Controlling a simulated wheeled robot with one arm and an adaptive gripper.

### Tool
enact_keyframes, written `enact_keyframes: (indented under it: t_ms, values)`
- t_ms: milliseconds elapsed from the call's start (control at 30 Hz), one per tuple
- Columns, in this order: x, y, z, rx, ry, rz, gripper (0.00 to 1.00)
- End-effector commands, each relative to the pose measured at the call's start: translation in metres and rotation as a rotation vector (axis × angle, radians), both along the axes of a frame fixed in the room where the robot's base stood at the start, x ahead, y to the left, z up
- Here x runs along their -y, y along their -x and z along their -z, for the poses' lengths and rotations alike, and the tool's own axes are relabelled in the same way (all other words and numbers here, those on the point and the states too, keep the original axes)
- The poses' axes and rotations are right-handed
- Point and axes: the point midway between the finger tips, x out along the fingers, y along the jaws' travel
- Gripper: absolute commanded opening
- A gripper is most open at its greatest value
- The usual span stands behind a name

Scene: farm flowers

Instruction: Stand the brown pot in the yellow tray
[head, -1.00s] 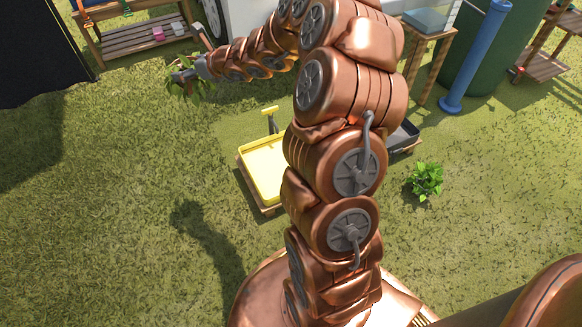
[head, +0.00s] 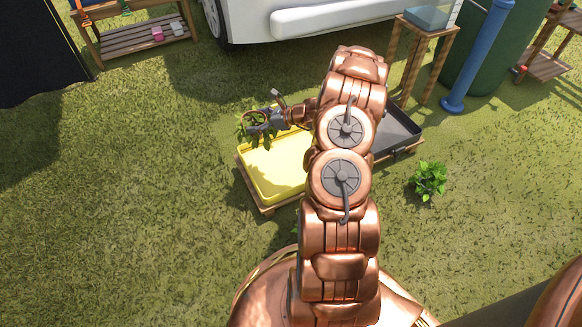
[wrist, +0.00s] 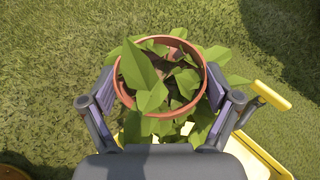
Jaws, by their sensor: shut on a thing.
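The brown pot (wrist: 121,90) holds a leafy green plant and sits between the two fingers of my gripper (wrist: 160,103) in the wrist view. The fingers press on its sides. In the head view my gripper (head: 262,122) and the pot (head: 254,116) are at the far left corner of the yellow tray (head: 270,188); leaves hide part of the pot. The pot appears to be above the tray's far edge; its base is hidden. The visible part of the yellow tray is empty. A piece of the tray (wrist: 262,160) shows at the lower right of the wrist view.
A dark grey tray (head: 400,136) lies right of the yellow one, partly behind my arm. A leafy plant (head: 429,180) stands on the grass to its right. A wooden stand (head: 416,62) and a blue post (head: 474,60) are behind. Grass at left is open.

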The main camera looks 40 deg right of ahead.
Motion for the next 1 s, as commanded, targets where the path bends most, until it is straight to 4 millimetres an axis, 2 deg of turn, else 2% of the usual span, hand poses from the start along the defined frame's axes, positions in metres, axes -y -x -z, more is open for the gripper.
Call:
enact_keyframes:
  t_ms: [33,200,400,567,900,1000]
  values:
    - [0.007,0.012,0.021,-0.003,-0.002,-0.011,0.41]
    - [0.013,0.048,0.067,-0.002,-0.003,-0.067,0.41]
    - [0.015,0.077,0.098,-0.001,0.000,-0.105,0.41]
    - [0.016,0.083,0.110,0.001,0.001,-0.115,0.41]
    - [0.015,0.084,0.162,0.000,-0.001,-0.117,0.41]
    - [0.015,0.083,0.168,0.001,0.001,-0.115,0.41]
